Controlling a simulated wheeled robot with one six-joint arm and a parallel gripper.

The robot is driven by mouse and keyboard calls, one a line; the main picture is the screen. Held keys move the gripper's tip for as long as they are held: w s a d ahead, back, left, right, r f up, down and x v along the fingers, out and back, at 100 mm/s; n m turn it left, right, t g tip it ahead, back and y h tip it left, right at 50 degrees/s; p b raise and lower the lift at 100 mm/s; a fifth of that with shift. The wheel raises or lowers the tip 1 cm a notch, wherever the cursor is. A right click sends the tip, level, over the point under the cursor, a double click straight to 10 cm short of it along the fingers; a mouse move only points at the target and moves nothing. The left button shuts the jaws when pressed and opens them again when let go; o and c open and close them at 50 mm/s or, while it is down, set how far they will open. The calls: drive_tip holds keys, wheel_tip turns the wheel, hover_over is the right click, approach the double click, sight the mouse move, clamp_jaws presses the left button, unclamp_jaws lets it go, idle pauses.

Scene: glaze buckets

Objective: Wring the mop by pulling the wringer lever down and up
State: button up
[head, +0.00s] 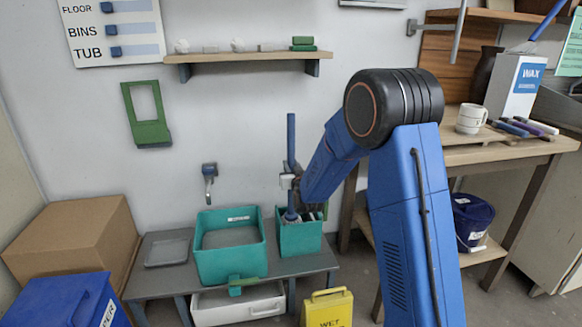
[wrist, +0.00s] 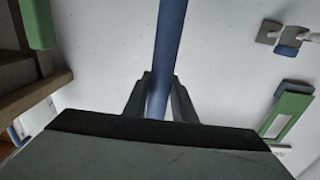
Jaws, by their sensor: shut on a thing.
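A blue pole (head: 291,140), which looks like the mop handle, stands nearly upright with its lower end in the right-hand teal bucket (head: 300,240). My gripper (head: 288,181) is shut around the pole partway down. In the wrist view the same pole (wrist: 170,40) runs between the two fingers (wrist: 159,100). Something pale shows at the pole's foot at the bucket mouth, too small to make out. A green upright piece (head: 325,208) shows behind my gripper at that bucket's right side and may be the wringer lever; my arm partly hides it.
A wider teal basin (head: 230,270) stands left of the bucket on the low grey bench (head: 150,282). A yellow wet-floor sign (head: 328,308) stands in front. A cardboard box (head: 75,240) is left, a wooden worktable (head: 500,152) right. A tap (head: 209,172) projects from the wall.

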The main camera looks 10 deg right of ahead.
drive_tip(key=shift+d, duration=0.8)
drive_tip(key=shift+f, duration=0.15)
idle(0.7)
drive_tip(key=o, duration=2.3)
drive_tip(key=shift+s, duration=5)
